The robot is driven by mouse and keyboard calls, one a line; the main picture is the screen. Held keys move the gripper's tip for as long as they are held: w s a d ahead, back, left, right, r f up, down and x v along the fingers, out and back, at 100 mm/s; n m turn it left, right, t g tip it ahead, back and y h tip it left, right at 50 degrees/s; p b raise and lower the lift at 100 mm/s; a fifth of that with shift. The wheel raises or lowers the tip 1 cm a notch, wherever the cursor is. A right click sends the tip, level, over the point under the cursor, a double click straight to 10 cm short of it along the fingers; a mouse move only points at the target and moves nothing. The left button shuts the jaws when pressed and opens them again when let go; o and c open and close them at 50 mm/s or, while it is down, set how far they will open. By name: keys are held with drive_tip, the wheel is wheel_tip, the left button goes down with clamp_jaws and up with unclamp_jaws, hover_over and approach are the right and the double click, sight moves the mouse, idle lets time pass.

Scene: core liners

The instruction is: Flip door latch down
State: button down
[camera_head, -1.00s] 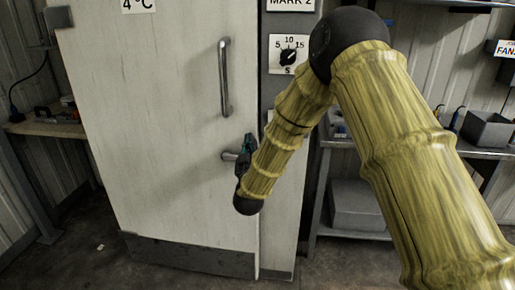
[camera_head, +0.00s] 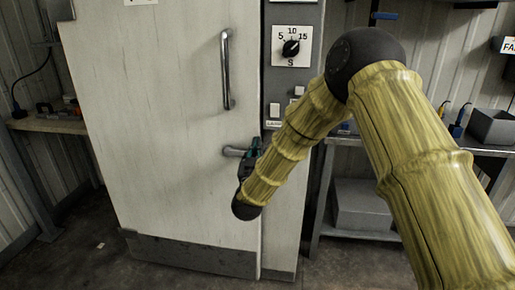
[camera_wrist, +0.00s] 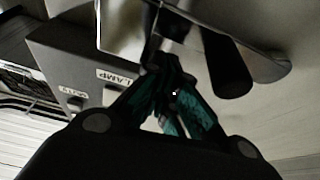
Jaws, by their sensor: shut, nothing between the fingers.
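The door latch (camera_head: 234,151) is a short grey metal lever near the right edge of the large white door (camera_head: 160,120). It lies about level, and its right part is hidden behind my gripper. My gripper (camera_head: 256,145) is right beside the latch. In the wrist view my gripper (camera_wrist: 165,75) has its dark and teal fingers shut together with nothing between them. The latch's rounded metal lever (camera_wrist: 255,60) shows just beyond them. I cannot tell whether the fingertips touch it.
A vertical pull handle (camera_head: 226,70) is fixed to the door above the latch. Right of the door, a grey panel carries a dial (camera_head: 291,47) and a white switch (camera_head: 275,110). A shelf with a grey bin (camera_head: 491,126) stands at right, a workbench (camera_head: 50,125) at left.

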drive_tip(key=shift+r, duration=0.1)
wheel_tip(320, 180, up, 4)
drive_tip(key=p, duration=0.2)
drive_tip(key=shift+r+p, duration=0.25)
drive_tip(key=shift+p, duration=0.15)
drive_tip(key=v, duration=1)
drive_tip(key=shift+f+b, duration=0.35)
drive_tip(key=shift+b, duration=0.05)
drive_tip(key=shift+a, duration=0.15)
